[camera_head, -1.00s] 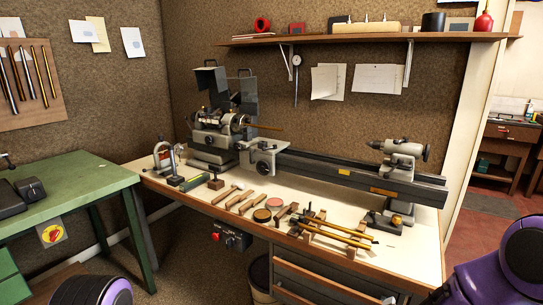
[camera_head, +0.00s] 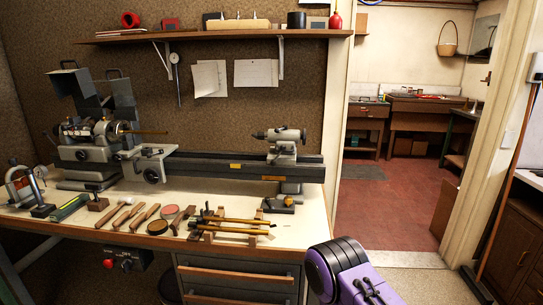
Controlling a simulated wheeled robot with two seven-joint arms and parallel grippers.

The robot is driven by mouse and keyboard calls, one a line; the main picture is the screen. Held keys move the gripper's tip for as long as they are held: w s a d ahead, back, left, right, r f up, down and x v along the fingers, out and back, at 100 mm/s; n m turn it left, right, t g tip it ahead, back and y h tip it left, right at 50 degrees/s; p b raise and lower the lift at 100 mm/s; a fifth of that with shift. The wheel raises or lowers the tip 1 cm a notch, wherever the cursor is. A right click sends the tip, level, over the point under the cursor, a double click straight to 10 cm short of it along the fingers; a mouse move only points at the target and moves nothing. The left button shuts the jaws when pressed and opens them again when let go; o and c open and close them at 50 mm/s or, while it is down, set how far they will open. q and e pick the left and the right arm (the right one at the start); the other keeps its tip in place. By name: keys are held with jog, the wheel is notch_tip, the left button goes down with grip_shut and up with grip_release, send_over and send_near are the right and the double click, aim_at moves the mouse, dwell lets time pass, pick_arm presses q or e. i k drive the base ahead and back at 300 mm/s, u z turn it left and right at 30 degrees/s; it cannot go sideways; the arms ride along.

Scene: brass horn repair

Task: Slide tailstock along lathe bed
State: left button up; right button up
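The lathe stands on the workbench on the left half of the head view. Its grey headstock (camera_head: 88,140) is at the left and a brass rod sticks out of it to the right. The dark lathe bed (camera_head: 215,166) runs right along the bench. The grey tailstock (camera_head: 281,147) sits on the bed near its right end, with its spindle pointing left. A purple and black part of my arm (camera_head: 345,272) shows at the bottom, right of the bench and apart from the tailstock. Neither of my grippers is in view.
Hand tools (camera_head: 146,216) and tins lie along the front of the workbench (camera_head: 283,240). A rack (camera_head: 233,227) with brass rods stands before the bed. A shelf (camera_head: 220,34) hangs above. Open red floor (camera_head: 392,210) lies through the doorway at right.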

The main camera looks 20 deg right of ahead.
aim_at(288, 138)
jog(key=z, duration=1)
jog(key=i, duration=0.15)
